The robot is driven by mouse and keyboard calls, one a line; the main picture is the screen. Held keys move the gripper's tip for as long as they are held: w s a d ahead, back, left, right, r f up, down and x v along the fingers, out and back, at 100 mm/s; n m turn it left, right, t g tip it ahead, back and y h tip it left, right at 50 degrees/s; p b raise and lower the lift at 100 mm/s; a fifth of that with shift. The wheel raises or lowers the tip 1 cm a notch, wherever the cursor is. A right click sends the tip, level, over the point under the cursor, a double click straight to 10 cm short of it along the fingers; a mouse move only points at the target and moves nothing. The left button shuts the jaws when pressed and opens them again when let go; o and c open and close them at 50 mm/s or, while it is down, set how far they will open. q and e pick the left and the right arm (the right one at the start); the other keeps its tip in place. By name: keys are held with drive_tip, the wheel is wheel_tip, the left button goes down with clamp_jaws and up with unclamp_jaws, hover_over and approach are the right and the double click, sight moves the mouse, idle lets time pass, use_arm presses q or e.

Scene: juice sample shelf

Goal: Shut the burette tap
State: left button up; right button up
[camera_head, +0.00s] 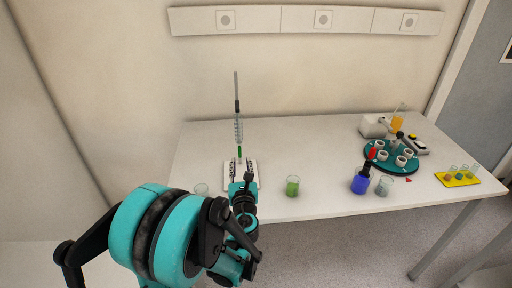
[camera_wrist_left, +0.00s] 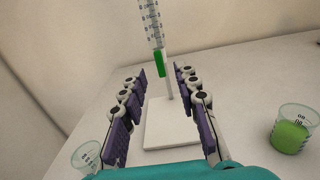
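The burette (camera_head: 238,130) stands upright on a stand with a white base (camera_head: 227,184), on the left part of the table. Its green tap (camera_head: 239,151) is low on the tube. In the left wrist view, the burette tube (camera_wrist_left: 151,22) comes down from the top and the green tap (camera_wrist_left: 159,64) shows beside the stand's rod. My left gripper (camera_head: 240,167) is in front of the stand. In the wrist view, its purple-padded fingers (camera_wrist_left: 161,72) are wide apart with nothing between them, the tap lying beyond them. The white base (camera_wrist_left: 165,132) shows between the fingers. My right gripper is not in view.
A beaker of green liquid (camera_head: 292,186) stands right of the stand and a clear beaker (camera_head: 201,189) left of it. A blue bottle (camera_head: 361,182), another beaker (camera_head: 383,187) and a teal carousel (camera_head: 374,163) are farther right. The table behind the green beaker is clear.

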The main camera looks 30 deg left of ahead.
sight(240, 152)
use_arm(q)
drive_tip(key=b+x, duration=0.1)
drive_tip(key=x, duration=0.6)
drive_tip(key=shift+w+a, duration=0.15)
drive_tip(key=shift+a, duration=0.05)
clamp_jaws()
